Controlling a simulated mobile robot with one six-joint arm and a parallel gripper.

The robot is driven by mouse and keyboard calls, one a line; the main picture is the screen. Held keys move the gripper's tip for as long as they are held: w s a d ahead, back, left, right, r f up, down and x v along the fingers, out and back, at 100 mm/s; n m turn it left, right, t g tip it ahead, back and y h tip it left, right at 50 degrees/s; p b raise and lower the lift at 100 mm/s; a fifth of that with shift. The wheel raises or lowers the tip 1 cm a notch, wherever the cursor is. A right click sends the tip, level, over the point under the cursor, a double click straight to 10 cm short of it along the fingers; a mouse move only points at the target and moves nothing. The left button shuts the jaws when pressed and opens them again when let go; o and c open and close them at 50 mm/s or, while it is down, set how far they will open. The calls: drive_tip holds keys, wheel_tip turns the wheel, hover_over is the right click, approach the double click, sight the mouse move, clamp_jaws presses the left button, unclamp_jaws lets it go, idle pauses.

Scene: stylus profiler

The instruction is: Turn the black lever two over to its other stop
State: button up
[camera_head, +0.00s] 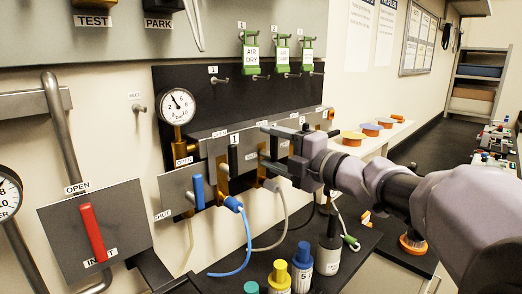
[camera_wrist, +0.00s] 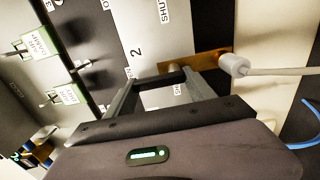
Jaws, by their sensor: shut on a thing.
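Black lever two (camera_wrist: 172,78) shows in the wrist view as a dark bar between my fingertips, beside the label "2" and a brass fitting (camera_wrist: 208,62). My gripper (camera_wrist: 160,84) is shut on it. In the head view my gripper (camera_head: 272,146) reaches in from the right to the grey valve panel, and its fingers partly hide lever two (camera_head: 274,144). Black lever one (camera_head: 233,159) stands upright just left of it, under a label "1". The panel carries OPEN and SHUT labels; the lever's exact angle is hard to tell.
A blue lever (camera_head: 198,191) and a blue hose (camera_head: 247,240) are left of my gripper. A red lever (camera_head: 94,232) sits farther left. Several bottles, including a yellow-capped one (camera_head: 279,275), stand below.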

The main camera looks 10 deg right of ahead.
drive_tip(key=o, duration=1.4)
drive_tip(key=p+v, duration=0.4)
drive_tip(key=v, duration=1.3)
drive_tip(key=shift+s, duration=0.15)
drive_tip(key=shift+d+r, duration=0.1)
